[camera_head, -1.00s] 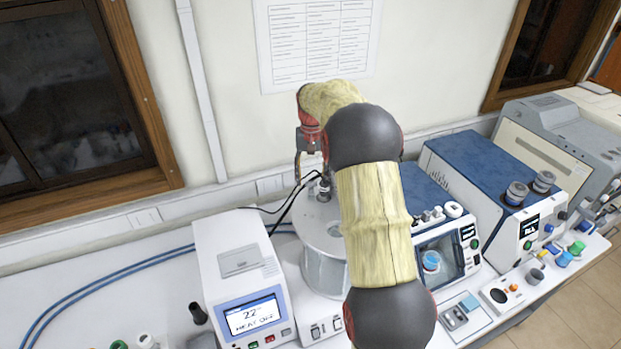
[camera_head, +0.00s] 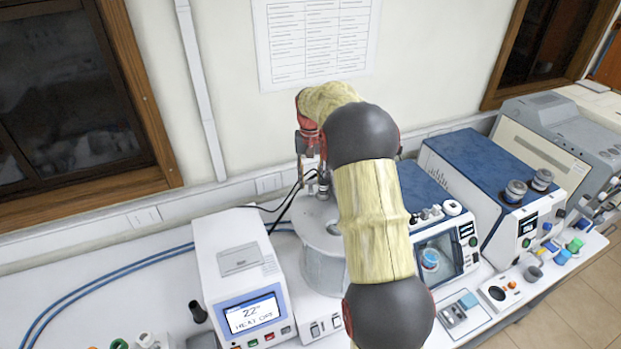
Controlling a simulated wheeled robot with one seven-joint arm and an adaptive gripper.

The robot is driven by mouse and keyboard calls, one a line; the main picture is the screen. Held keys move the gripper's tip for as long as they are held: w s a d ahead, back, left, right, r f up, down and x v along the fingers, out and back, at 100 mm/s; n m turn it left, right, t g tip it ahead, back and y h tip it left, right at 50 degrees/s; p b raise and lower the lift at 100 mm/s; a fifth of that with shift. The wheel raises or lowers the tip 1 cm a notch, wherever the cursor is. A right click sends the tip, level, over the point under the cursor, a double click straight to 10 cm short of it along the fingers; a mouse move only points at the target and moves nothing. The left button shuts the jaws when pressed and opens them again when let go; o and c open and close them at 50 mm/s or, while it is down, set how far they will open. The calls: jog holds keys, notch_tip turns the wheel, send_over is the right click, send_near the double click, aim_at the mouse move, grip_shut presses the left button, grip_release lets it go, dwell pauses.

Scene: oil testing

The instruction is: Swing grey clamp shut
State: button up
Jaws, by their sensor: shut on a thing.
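My gripper (camera_head: 311,176) is at the back of a round glass-walled bath (camera_head: 322,265), just above its lid. The gripper is shut on a small grey metal part, which looks like the grey clamp (camera_head: 323,187), at the back of the lid. The fingertips and the clamp are small and partly overlap, so the exact grip and the clamp's angle cannot be told.
A white controller with a screen (camera_head: 250,315) stands left of the bath. Blue-topped instruments (camera_head: 480,165) stand to the right. Black cables (camera_head: 285,212) run behind the bath near my gripper. The wall is close behind.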

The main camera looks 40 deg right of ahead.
aim_at(312, 181)
jog(key=c, duration=0.3)
jog(key=shift+n, duration=0.3)
jog(key=shift+c, duration=0.2)
jog(key=n, duration=0.4)
jog(key=shift+d+n, duration=0.1)
jog(key=shift+n, duration=0.2)
jog(key=n, duration=0.4)
jog(key=shift+d+n, duration=0.1)
jog(key=shift+n, duration=0.2)
jog(key=o, duration=1.2)
jog(key=shift+c, duration=0.2)
notch_tip(312, 181, up, 12)
